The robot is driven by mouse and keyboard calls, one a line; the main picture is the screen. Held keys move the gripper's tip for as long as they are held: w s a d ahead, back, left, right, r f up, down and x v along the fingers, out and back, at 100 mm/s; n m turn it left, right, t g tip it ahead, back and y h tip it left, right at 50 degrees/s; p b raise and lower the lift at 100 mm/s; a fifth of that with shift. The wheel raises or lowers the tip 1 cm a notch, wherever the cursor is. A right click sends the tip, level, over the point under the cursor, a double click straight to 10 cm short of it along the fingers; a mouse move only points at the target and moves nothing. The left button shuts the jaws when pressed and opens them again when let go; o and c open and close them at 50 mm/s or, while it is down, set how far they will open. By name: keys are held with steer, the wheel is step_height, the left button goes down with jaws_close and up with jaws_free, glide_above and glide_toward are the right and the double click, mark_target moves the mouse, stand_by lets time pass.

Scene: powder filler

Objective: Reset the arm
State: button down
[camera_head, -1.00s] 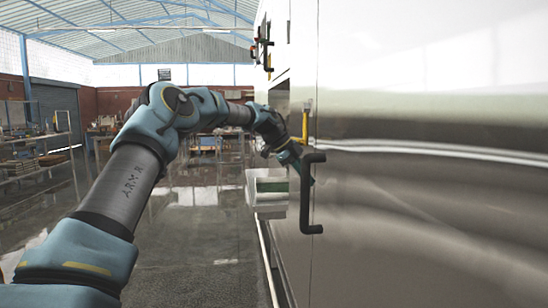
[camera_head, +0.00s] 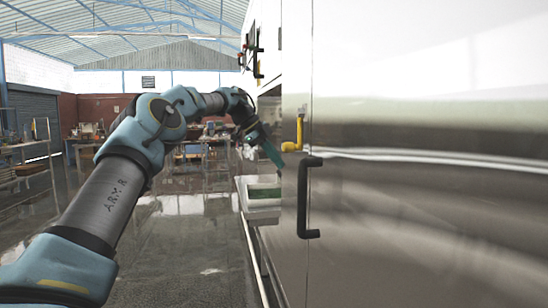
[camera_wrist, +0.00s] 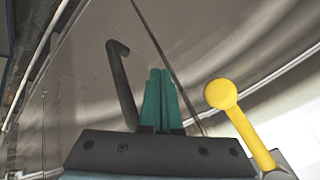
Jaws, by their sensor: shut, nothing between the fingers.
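My arm reaches forward along the left side of a large shiny metal machine (camera_head: 420,210). My gripper (camera_head: 278,166) points down and to the right at the end of the arm, in front of the machine's side. In the wrist view my gripper (camera_wrist: 160,75) shows two teal fingers lying side by side, shut and empty. A black door handle (camera_head: 304,198) is on the machine panel, nearer to me than the gripper. The handle also shows in the wrist view (camera_wrist: 122,85), left of the fingers. A yellow lever (camera_wrist: 235,115) is right of them.
The yellow lever (camera_head: 299,134) sticks out from the panel above the black handle. A pale tray-like box (camera_head: 262,212) with a green part juts out below my gripper. Red and black handles (camera_head: 250,50) are farther along. The floor (camera_head: 170,260) at left is open.

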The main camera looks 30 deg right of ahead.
steer(key=shift+w+a+r, duration=0.3)
steer(key=shift+w+r, duration=0.1)
steer(key=shift+r, duration=0.25)
steer(key=s+a+f+n+t+y, duration=0.1)
steer(key=s+a+f+n+y, duration=0.15)
steer(key=a+f+n, duration=0.4)
steer(key=s+a+f+n+t+y, duration=0.1)
steer(key=s+a+f+n, duration=0.25)
steer(key=a, duration=0.65)
steer(key=s+a+f+n+t+y, duration=0.1)
steer(key=s+a+f+n+y, duration=0.1)
steer(key=a+f+n, duration=0.35)
steer(key=s+a+f+n, duration=0.3)
steer(key=s+a+n, duration=0.4)
steer(key=a, duration=0.4)
steer(key=s+a+f+n+y, duration=0.1)
steer(key=s+a+f+n, duration=0.2)
steer(key=s+a+n, duration=0.3)
steer(key=s+a, duration=0.4)
steer(key=a, duration=0.2)
steer(key=shift+f+n+t, duration=0.25)
steer(key=shift+n+t, duration=0.05)
steer(key=shift+n, duration=0.05)
